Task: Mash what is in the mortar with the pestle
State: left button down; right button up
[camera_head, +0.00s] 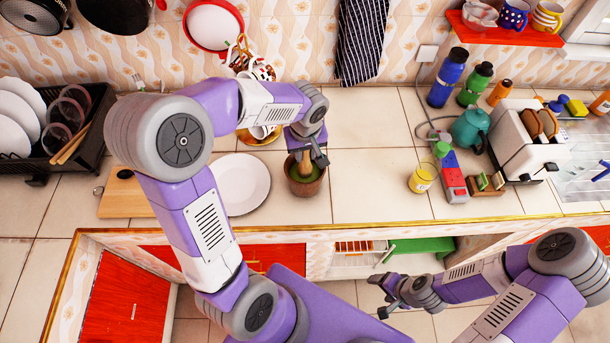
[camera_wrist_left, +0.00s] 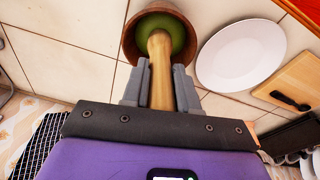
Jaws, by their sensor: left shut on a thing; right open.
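The brown mortar (camera_head: 306,184) stands on the tiled counter, right of the white plate. In the left wrist view the mortar (camera_wrist_left: 131,42) shows green contents (camera_wrist_left: 172,24) inside. The wooden pestle (camera_wrist_left: 160,70) has its far end in the mortar, at the green contents. My left gripper (camera_head: 308,160) is above the mortar, and in its wrist view the gripper (camera_wrist_left: 160,90) is shut on the pestle's shaft. The pestle's tip is hidden in the green. My right gripper (camera_head: 382,298) is open and empty, low in front of the counter, away from the mortar.
The white plate (camera_head: 242,184) lies close left of the mortar, with a wooden board (camera_head: 125,205) beyond it. A mug rack (camera_head: 262,132) stands behind. A yellow jar (camera_head: 421,179), teal kettle (camera_head: 470,130) and toaster (camera_head: 522,145) stand to the right. The counter right of the mortar is clear.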

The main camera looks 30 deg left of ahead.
pick_arm(q)
notch_tip(320, 180, up, 8)
jog(key=p, duration=0.5)
jog(key=shift+r, duration=0.15)
jog(key=shift+s, duration=0.1)
